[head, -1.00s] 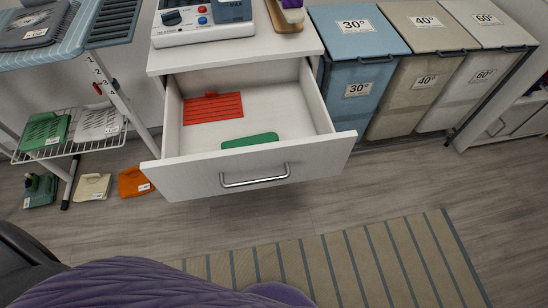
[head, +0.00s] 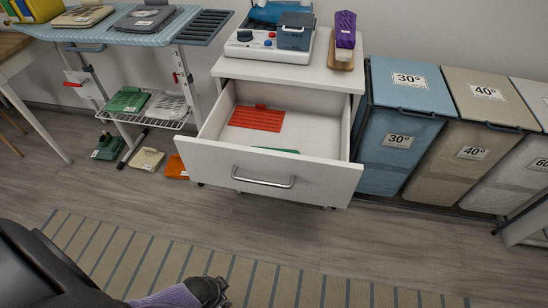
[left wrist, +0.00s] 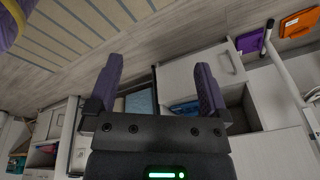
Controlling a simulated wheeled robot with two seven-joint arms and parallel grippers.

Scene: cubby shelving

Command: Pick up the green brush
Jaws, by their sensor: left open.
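A green item (head: 276,150), which may be the green brush, lies in the open drawer (head: 318,130) of the white cabinet in the head view. Only a thin strip of it shows over the drawer front, so I cannot make out its form. My left gripper, dark with purple fingers, is open and empty in the left wrist view (left wrist: 158,75). A dark end of my arm shows at the bottom of the head view, well short of the drawer. My right gripper is not in view.
A red slatted piece (head: 257,118) lies in the drawer. A purple brush-like item (head: 344,36) stands on the cabinet top. Laundry bins (head: 400,140) stand at right, an ironing board (head: 130,28) at left. The striped rug (head: 250,275) and floor before the drawer are clear.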

